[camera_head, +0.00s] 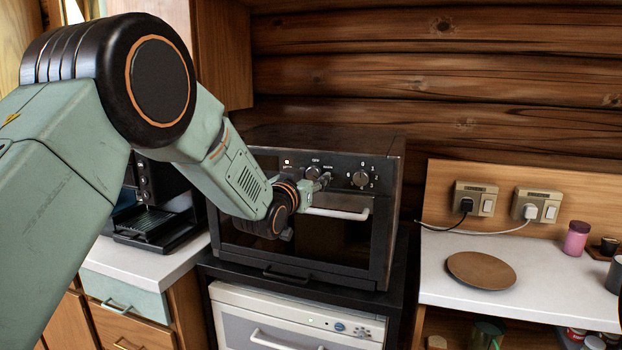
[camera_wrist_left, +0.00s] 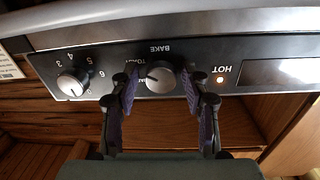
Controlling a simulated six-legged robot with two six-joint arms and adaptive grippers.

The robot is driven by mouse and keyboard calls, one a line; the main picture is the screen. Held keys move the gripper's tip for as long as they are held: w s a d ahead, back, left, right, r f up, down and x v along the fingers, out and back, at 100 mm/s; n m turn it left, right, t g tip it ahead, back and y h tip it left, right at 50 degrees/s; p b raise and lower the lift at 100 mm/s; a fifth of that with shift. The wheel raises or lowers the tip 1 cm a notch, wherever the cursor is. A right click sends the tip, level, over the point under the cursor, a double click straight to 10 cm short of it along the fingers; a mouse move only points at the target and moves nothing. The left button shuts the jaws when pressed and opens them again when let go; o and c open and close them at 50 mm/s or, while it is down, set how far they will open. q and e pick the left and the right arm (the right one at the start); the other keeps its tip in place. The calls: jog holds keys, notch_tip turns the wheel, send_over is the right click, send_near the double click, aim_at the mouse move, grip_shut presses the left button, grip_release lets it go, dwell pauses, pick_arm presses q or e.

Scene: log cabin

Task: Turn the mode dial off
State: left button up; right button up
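The mode dial (camera_wrist_left: 159,77) is a round silver knob on the black oven's control panel, with lettering such as BAKE around it. It appears upside down in the left wrist view. In the head view the dial (camera_head: 313,172) is partly covered by my gripper. My left gripper (camera_wrist_left: 160,84) has its two purple-padded fingers spread, one on each side of the dial, with a small gap showing on both sides. Its tip also shows in the head view (camera_head: 320,183). The dial's exact setting is hard to read.
A numbered dial (camera_head: 361,178) sits right of the mode dial. The HOT light (camera_wrist_left: 221,79) glows. The oven door handle (camera_head: 338,213) juts out just below my gripper. A coffee machine (camera_head: 155,205) stands left; a brown plate (camera_head: 481,270) lies on the right counter.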

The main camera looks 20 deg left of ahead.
pick_arm(q)
jog(key=shift+s+a, duration=0.1)
jog(key=shift+a, duration=0.05)
jog(key=shift+c, duration=1.4)
jog(key=shift+r, duration=0.1)
jog(key=c, duration=0.6)
jog(key=shift+n, duration=0.4)
jog(key=n, duration=0.4)
jog(key=shift+n, duration=0.4)
jog(key=n, duration=0.5)
jog(key=shift+d+n+t, duration=0.25)
jog(key=shift+n+t, duration=0.05)
jog(key=n, duration=0.3)
jog(key=n+y, duration=0.1)
jog(key=n, duration=0.2)
jog(key=shift+r+n, duration=0.2)
jog(key=shift+n, duration=0.1)
jog(key=n, duration=0.7)
jog(key=shift+d+r+y+b, duration=0.1)
jog(key=shift+y+b, duration=0.2)
